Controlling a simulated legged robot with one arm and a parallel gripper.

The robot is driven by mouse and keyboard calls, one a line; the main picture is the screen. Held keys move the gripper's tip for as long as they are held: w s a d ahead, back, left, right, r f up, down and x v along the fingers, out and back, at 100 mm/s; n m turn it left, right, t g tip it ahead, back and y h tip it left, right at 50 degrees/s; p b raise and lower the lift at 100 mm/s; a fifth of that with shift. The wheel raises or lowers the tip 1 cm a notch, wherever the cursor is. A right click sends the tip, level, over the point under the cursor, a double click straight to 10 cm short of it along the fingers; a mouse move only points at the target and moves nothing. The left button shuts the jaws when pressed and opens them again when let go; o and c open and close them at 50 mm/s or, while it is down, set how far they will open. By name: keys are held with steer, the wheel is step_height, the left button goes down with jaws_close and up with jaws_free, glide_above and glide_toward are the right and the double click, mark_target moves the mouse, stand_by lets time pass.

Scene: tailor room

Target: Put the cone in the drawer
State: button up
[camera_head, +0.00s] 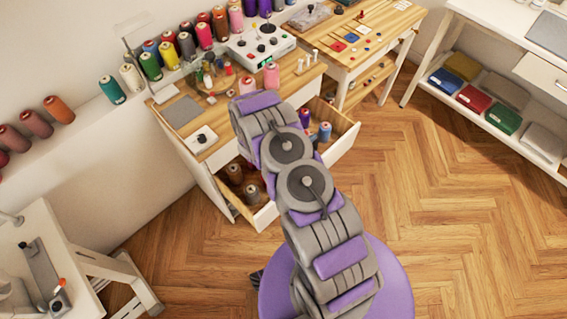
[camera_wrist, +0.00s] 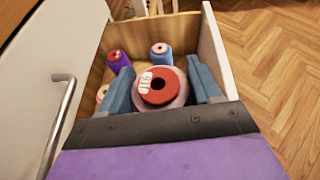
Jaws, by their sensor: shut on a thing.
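In the wrist view my gripper (camera_wrist: 159,74) has its two blue-grey fingers on either side of a pale pink cone (camera_wrist: 177,95) with a red end and a white label. The fingers are shut on it. The cone is over an open wooden drawer (camera_wrist: 212,45), seen from above; I cannot tell whether it touches the bottom. In the head view this open drawer (camera_head: 347,142) sticks out from the white cabinet, and my arm hides my gripper and the held cone.
A purple cone (camera_wrist: 118,60) and a blue cone (camera_wrist: 161,53) stand in the drawer. A metal handle (camera_wrist: 60,120) is at the left. The wooden floor (camera_head: 450,230) at right is clear.

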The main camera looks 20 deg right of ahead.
steer(key=shift+w+a+f+n+t+y+b, duration=0.2)
steer(key=shift+w+f+n+t+b, duration=0.35)
steer(key=shift+f, duration=1.9)
steer(key=shift+w+a+f+n+t+y+b, duration=0.2)
steer(key=shift+f+b, duration=0.6)
steer(key=shift+f, duration=1.65)
steer(key=shift+w+a+f+n+t+y+b, duration=0.25)
steer(key=shift+w+f+b, duration=0.35)
steer(key=shift+f, duration=1.85)
steer(key=shift+r, duration=0.1)
steer(key=o, duration=1.3)
steer(key=shift+s, duration=0.1)
steer(key=shift+c, duration=0.2)
